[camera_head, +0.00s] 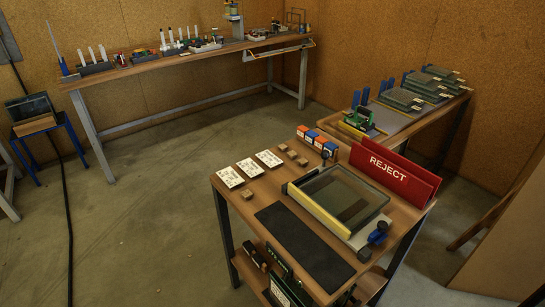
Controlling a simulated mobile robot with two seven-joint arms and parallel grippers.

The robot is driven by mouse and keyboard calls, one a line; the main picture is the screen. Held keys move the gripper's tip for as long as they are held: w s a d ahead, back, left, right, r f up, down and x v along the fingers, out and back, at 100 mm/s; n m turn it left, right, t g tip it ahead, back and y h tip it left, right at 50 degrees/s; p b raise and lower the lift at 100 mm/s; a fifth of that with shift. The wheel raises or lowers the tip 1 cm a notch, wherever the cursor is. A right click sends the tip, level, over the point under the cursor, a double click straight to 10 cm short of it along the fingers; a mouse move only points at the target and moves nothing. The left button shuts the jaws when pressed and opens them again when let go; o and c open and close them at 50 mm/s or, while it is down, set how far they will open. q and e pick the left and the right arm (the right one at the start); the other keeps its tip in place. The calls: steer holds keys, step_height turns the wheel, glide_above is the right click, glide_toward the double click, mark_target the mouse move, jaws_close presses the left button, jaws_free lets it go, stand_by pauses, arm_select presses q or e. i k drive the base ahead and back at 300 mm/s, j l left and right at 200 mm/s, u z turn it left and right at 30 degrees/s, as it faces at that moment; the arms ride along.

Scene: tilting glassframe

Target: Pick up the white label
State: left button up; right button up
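Three white cards with dark print lie in a slanting row at the back left of the near wooden table. The front-left card (230,177), the middle card (250,167) and the back-right card (268,158) look alike. I cannot tell which one is the white label. All three lie flat and apart, with small brown blocks beside them. Neither of my grippers is in view.
The near table (229,197) also holds a dark mat (300,245), a framed glass panel (345,195), a red REJECT bin (388,172) and small orange and blue boxes (318,138). A long workbench (130,72) stands behind.

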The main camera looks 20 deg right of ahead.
mark_target(270, 159)
steer(key=i+j+z, duration=0.1)
steer(key=z, duration=0.9)
steer(key=i+j+z, duration=0.15)
steer(key=j+z, duration=0.15)
steer(key=i+j+z, duration=0.1)
steer(key=j+z, duration=0.25)
steer(key=j, duration=0.15)
steer(key=j+z, duration=0.35)
steer(key=j, duration=0.55)
steer(key=j+z, duration=0.15)
steer(key=j, duration=1.75)
